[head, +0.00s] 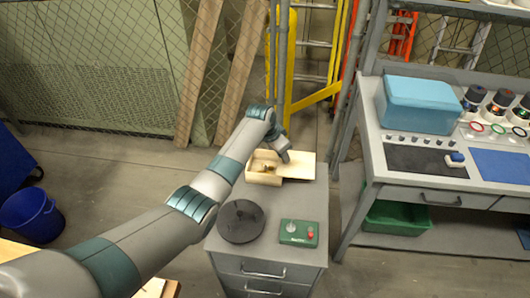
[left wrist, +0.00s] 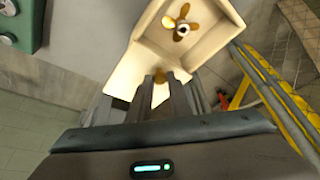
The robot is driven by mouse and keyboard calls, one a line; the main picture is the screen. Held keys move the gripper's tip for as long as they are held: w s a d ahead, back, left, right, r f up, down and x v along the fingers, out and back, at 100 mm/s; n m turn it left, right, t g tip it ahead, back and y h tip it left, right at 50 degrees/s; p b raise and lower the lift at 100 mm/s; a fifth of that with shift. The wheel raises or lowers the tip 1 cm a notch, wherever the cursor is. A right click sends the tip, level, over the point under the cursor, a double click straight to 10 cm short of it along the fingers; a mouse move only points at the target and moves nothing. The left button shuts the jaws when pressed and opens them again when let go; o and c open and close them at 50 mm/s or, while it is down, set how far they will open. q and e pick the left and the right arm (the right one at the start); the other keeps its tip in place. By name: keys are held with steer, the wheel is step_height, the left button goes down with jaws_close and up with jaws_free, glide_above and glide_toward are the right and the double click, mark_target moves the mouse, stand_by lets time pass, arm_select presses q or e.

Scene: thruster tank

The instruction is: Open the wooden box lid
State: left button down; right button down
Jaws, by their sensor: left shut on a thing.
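The pale wooden box (head: 263,178) stands on the grey drawer cabinet (head: 232,258). It is open at the top, and a brass propeller shows inside it in the left wrist view (left wrist: 182,24). The flat wooden lid (head: 303,165) is off to the right side of the box in the head view; it also shows in the left wrist view (left wrist: 124,74). My left gripper (head: 285,156) is over the lid, shut on its small brass knob (left wrist: 160,94). The fingers partly hide the knob. My right gripper is not in view.
A black round disc (head: 241,221) and a green control box (head: 299,233) with a red button sit at the cabinet's front. A workbench (head: 372,160) with a blue case (head: 420,105) stands to the right. Yellow ladders and a mesh fence stand behind.

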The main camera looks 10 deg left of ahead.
arm_select(q)
steer(key=shift+d, duration=0.3)
steer(key=c, duration=1.6)
jaws_free()
steer(key=shift+r, duration=0.1)
steer(key=b+v, duration=0.3)
steer(key=v, duration=1.4)
steer(key=shift+a+r, duration=0.1)
steer(key=shift+s, duration=0.1)
